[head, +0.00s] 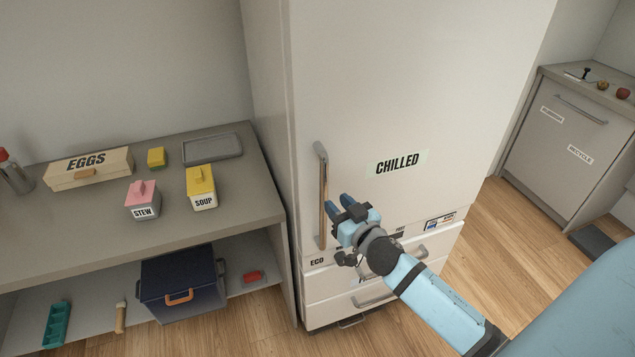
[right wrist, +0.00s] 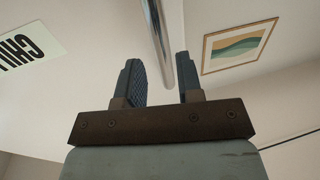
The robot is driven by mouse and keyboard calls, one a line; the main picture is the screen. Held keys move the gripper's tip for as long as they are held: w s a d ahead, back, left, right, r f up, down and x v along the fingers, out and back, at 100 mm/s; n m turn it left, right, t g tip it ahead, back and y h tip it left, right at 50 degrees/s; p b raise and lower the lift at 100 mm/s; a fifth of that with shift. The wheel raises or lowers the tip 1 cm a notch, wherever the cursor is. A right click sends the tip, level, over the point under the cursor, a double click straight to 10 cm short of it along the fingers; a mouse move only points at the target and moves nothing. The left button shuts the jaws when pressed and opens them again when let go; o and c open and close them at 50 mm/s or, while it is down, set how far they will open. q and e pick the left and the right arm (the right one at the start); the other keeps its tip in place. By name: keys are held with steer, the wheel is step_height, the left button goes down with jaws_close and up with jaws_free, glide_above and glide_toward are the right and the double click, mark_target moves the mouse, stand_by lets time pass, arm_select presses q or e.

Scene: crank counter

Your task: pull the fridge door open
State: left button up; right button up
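The fridge door (head: 400,90) is a tall pale panel with a CHILLED label (head: 398,163), and it looks shut. Its handle (head: 322,195) is a vertical bar at the door's left edge. My right gripper (head: 338,204) is just right of the handle's lower half, fingers pointing toward it. In the right wrist view, my right gripper (right wrist: 157,62) is open, and the handle (right wrist: 155,35) runs down into the gap between the fingers. I cannot tell whether it is between them or just beyond. My left gripper is not in view.
A counter (head: 95,225) stands left of the fridge, holding an EGGS box (head: 90,168), STEW (head: 143,200) and SOUP (head: 201,188) containers. Drawers (head: 375,290) with handles are below the door. A cabinet (head: 565,145) stands at right. Wooden floor (head: 490,250) lies open between.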

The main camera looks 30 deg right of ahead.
mark_target(326, 192)
steer(key=w, duration=0.4)
steer(key=w+p, duration=0.1)
steer(key=w, duration=0.3)
steer(key=shift+w+d, duration=0.2)
steer(key=shift+w, duration=0.05)
jaws_close()
